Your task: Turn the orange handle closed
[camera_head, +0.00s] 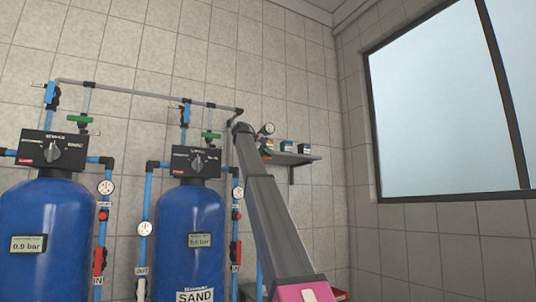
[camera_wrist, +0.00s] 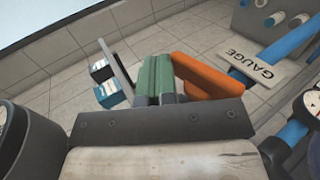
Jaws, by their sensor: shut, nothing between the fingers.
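The orange handle (camera_wrist: 212,77) is a flat bar in the wrist view, just right of my gripper's fingers and slanting down to the right. Its lower side is partly hidden behind my gripper's dark body. My gripper (camera_wrist: 157,72) has two green fingers lying side by side, shut with nothing between them. A narrow gap shows between the fingers and the handle; I cannot tell whether they touch at the base.
A blue pipe (camera_wrist: 296,38) with a GAUGE label (camera_wrist: 252,63) runs right of the handle. A wall shelf (camera_head: 300,158) holds small boxes (camera_head: 287,146). Two blue tanks (camera_head: 45,235) with pipes and gauges stand left of my arm. Right of the shelf, the wall below the window is clear.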

